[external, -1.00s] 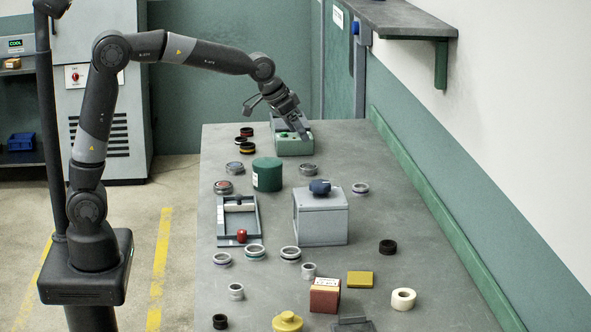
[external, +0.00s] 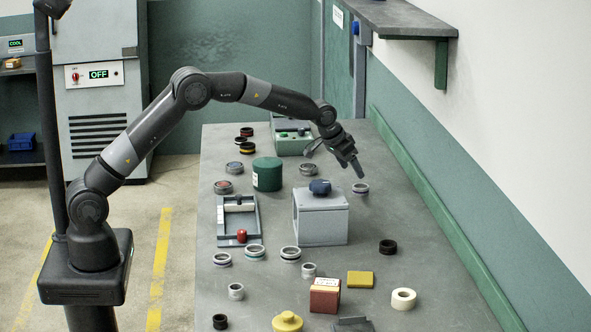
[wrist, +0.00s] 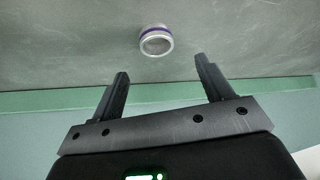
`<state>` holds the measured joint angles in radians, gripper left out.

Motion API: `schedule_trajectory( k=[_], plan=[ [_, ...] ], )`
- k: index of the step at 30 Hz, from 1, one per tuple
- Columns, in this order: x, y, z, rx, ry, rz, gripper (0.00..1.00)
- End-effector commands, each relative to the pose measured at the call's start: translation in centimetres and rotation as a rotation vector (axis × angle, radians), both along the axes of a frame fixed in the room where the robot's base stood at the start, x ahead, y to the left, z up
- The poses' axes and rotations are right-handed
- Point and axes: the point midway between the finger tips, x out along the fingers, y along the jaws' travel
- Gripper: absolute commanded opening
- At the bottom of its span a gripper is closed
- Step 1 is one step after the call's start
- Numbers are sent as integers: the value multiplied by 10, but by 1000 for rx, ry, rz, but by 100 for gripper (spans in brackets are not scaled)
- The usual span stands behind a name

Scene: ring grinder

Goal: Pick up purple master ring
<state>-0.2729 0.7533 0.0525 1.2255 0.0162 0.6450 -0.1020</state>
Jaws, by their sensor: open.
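A silver ring with a purple band (external: 360,188), matching the purple master ring, lies flat on the grey bench near its right side. In the wrist view the ring (wrist: 156,41) is ahead of the fingertips, roughly midway between them, with nothing touching it. My gripper (external: 334,160) is open and empty above the bench, just behind and left of the ring. Both fingers of my gripper (wrist: 162,68) show spread apart in the wrist view.
A grey box with a dark knob (external: 320,222) stands left of the ring. A green box (external: 292,143) is at the back, with a green cylinder (external: 267,175) farther left. A black ring (external: 387,246) lies in front. The wall bounds the bench on the right.

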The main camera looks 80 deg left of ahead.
Motion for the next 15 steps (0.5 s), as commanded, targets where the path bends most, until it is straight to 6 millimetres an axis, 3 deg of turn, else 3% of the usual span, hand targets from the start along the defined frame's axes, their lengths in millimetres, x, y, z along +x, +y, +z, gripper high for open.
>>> schedule_trajectory(
  k=[8,15],
  plan=[
    [11,4,-21,0,0,0,73],
    [24,6,-52,0,1,0,73]
  ],
)
